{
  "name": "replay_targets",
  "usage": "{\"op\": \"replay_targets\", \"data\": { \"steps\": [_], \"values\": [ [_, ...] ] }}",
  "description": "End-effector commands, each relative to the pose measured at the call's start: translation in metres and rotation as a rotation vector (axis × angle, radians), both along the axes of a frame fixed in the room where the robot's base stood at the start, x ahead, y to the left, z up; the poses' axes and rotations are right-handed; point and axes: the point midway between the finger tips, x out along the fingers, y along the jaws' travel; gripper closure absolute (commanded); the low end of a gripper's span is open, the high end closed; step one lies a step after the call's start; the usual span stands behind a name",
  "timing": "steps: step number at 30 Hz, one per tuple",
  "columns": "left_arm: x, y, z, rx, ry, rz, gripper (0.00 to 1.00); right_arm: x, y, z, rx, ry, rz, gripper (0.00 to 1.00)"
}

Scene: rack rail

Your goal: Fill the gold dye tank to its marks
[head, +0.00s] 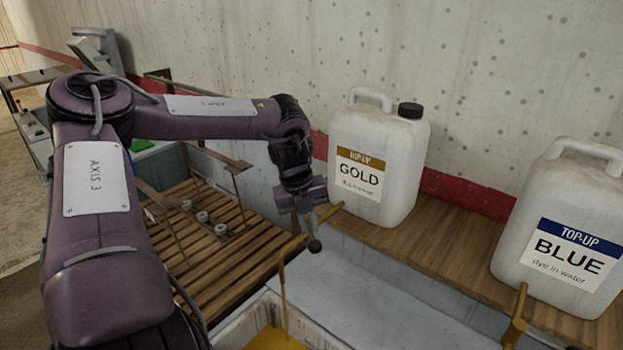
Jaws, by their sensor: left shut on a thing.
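The white gold top-up jug (380,160) stands upright on the wooden shelf, with its black cap on. A brass-coloured spout (296,242) sticks out in front of it. A thin gold line (284,290), which looks like a stream of dye, drops from its end into the gold dye tank (244,334) at the bottom edge. Yellow-gold dye (274,340) shows there; the marks cannot be seen. My left gripper (313,212) points down and is shut on a small lever with a black knob (315,245) at the spout. My right gripper is out of view.
A white blue top-up jug (567,225) stands on the wooden shelf (450,232) at the right, with a brass spout (516,318) before it. A pale, grey-blue trough (390,290) lies below the shelf. A slatted wooden rack (215,230) is at the left.

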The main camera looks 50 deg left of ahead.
Motion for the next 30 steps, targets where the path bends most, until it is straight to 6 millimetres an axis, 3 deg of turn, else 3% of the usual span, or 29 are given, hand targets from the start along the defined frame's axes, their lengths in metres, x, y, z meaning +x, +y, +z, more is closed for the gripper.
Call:
{"op": "replay_targets", "data": {
  "steps": [20, 21, 26, 30],
  "values": [
    [-0.0013, 0.0022, 0.0009, 0.000, -0.003, -0.075, 1.00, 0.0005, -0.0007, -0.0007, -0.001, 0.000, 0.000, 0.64],
    [-0.0014, 0.0022, 0.0009, 0.001, -0.002, -0.075, 0.89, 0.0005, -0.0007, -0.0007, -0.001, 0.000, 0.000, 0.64],
    [-0.0015, 0.0022, 0.0007, 0.001, -0.002, -0.074, 0.68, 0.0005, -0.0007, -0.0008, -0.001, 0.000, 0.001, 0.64],
    [-0.0016, 0.0020, 0.0004, 0.001, -0.002, -0.074, 0.67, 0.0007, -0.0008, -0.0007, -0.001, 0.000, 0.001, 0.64]
  ]
}}
